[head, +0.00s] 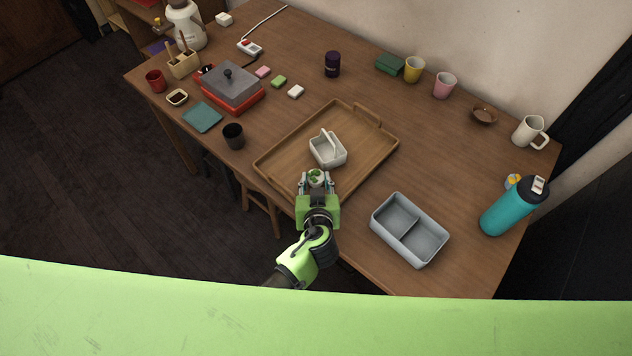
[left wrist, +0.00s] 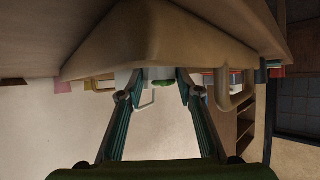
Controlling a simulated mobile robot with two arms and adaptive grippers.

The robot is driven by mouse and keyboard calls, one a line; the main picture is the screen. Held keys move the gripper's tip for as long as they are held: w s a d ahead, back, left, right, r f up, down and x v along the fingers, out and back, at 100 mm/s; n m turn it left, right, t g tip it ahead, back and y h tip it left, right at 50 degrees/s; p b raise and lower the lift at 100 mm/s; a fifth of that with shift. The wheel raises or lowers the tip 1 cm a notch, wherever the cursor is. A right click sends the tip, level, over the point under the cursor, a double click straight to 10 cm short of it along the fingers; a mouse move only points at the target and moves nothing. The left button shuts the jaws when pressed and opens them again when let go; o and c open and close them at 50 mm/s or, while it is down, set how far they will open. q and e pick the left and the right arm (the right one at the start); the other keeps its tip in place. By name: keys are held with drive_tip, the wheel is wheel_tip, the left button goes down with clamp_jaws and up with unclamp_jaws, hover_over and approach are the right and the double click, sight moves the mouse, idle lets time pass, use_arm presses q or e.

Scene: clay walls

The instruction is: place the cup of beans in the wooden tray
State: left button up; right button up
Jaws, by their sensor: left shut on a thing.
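The wooden tray (head: 279,150) lies on the table, with a white handled caddy (head: 327,150) standing in it. My left gripper (head: 317,184) is at the tray's near corner, shut on a small pale cup with green beans (head: 315,175). In the head view the cup overlaps the tray's near part; I cannot tell its height above it. In the left wrist view the cup (left wrist: 160,75) shows partly between the fingertips (left wrist: 153,92), behind a large tan wooden form that looks like the tray (left wrist: 165,35). My right gripper is not in view.
A grey divided box (head: 409,230) stands right of my arm, with a teal bottle (head: 514,207) beyond. A dark cup (head: 234,136) stands left of the tray, near a red-based grill (head: 232,90). Several cups line the back. The tray's right part is clear.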

use_arm(q)
drive_tip(key=shift+r, duration=0.1)
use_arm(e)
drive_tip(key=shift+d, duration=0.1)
use_arm(q)
drive_tip(key=o, duration=0.6)
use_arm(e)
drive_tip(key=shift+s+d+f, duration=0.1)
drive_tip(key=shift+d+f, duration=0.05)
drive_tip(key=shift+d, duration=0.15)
